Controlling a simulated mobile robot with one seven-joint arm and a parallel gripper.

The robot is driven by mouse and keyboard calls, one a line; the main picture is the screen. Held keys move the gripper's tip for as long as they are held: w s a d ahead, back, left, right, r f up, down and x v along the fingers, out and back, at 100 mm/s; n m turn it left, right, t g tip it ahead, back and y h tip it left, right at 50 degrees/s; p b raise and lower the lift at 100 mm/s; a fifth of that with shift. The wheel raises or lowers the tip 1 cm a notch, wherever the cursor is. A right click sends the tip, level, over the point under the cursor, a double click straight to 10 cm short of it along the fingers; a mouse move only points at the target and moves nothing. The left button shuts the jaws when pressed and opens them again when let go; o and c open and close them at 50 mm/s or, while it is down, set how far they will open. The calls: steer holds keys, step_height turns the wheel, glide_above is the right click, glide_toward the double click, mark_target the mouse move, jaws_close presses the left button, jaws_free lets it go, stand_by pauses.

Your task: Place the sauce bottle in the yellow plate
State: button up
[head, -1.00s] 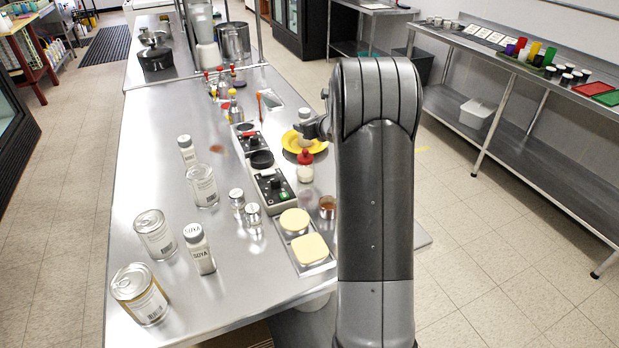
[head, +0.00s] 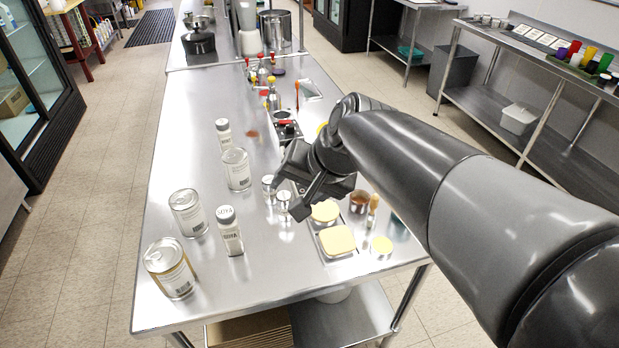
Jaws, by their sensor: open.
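My gripper (head: 289,192) is open above the middle of the steel counter, its fingers pointing down and left, near two small shakers. I see nothing held between the fingers. Only a sliver of the yellow plate (head: 321,128) shows; my arm hides the rest and whatever is on or beside it. A white-capped bottle marked SOYA (head: 229,233) stands upright at the front left. A similar bottle (head: 223,134) stands farther back. Several red- and yellow-capped bottles (head: 268,80) stand at the back. I cannot tell which one is the sauce bottle.
Cans (head: 171,270) and a jar (head: 236,170) stand at the left of the counter. Small shakers (head: 283,201) are close to my gripper. A tray with pale yellow blocks (head: 337,240), a copper-coloured cup (head: 360,201) and a brush (head: 373,207) are at the front right.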

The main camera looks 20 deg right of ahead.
steer(key=s+d+f+n+h, duration=0.2)
steer(key=s+n, duration=0.3)
steer(key=s, duration=0.3)
steer(key=shift+s+d+h, duration=0.35)
steer(key=shift+d+h, duration=0.35)
steer(key=shift+d, duration=0.05)
